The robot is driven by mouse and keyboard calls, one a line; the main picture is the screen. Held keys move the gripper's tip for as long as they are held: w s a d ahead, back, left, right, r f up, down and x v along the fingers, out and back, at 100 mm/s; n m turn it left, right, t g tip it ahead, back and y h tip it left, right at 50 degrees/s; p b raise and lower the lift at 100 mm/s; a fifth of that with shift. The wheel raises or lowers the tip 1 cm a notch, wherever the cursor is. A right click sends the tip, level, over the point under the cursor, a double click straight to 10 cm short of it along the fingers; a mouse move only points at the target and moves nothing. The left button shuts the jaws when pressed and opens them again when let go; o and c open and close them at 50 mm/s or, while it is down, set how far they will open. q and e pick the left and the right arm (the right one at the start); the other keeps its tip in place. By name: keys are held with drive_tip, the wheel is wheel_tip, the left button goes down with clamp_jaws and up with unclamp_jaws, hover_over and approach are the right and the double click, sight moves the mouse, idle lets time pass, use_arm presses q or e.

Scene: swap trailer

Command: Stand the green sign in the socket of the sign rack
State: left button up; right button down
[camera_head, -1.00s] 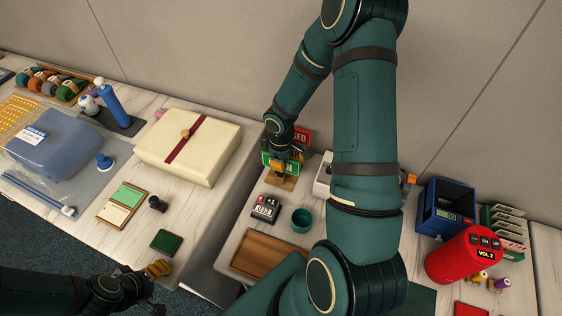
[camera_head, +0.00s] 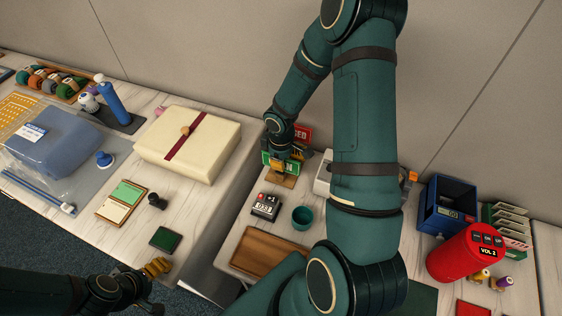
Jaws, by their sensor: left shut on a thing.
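The green sign (camera_head: 268,158) is upright just above or on a small wooden base (camera_head: 285,181), which looks like the sign rack. I cannot tell whether its lower edge is inside the socket. My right gripper (camera_head: 284,164) reaches down from above with its tan fingers closed across the sign and hides part of it. A red sign (camera_head: 303,132) shows behind that gripper. My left gripper (camera_head: 158,267) is at the lower left, far from the sign, by the near table edge. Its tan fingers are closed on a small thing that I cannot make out.
A cream box with a red ribbon (camera_head: 205,130) stands left of the rack. A counter (camera_head: 266,206), a teal cup (camera_head: 302,217) and a wooden tray (camera_head: 250,257) are in front. A blue crate (camera_head: 438,222) and red cylinder (camera_head: 452,262) stand right. My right arm hides the middle.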

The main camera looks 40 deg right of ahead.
drive_tip(key=shift+f+b, duration=0.45)
drive_tip(key=shift+f, duration=0.05)
idle(0.3)
drive_tip(key=shift+c, duration=1.9)
unclamp_jaws()
drive_tip(key=shift+s, duration=0.1)
